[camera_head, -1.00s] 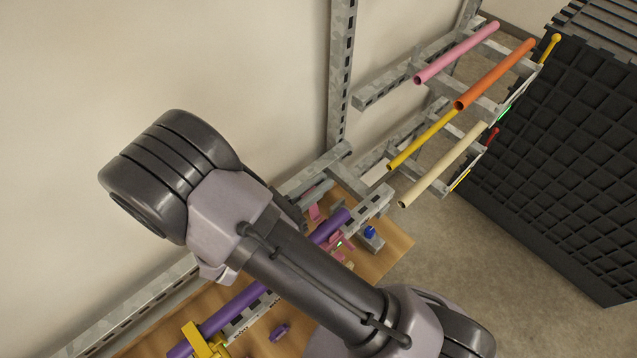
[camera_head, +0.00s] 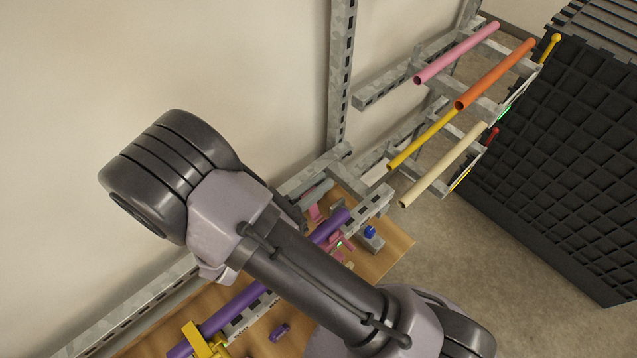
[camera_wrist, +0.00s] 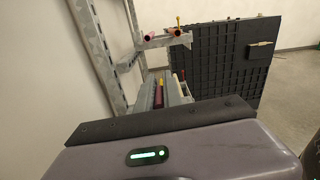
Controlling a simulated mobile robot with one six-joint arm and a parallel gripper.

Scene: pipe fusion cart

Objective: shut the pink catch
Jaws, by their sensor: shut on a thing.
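In the head view, pink parts of the catch (camera_head: 316,212) show just right of my arm, next to the purple pipe (camera_head: 334,226). More small pink pieces (camera_head: 346,243) sit on the other side of the pipe. I cannot tell which pink piece is the moving part of the catch, or whether it is open. My arm covers the middle of the pipe and part of the bench.
A yellow clamp (camera_head: 204,342) holds the pipe at lower left, near a small purple piece (camera_head: 279,332) on the wooden board (camera_head: 392,246). A blue knob (camera_head: 370,231) stands at right. A rack with a pink tube (camera_head: 456,53) and other coloured tubes is behind, beside a black panel (camera_head: 565,150).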

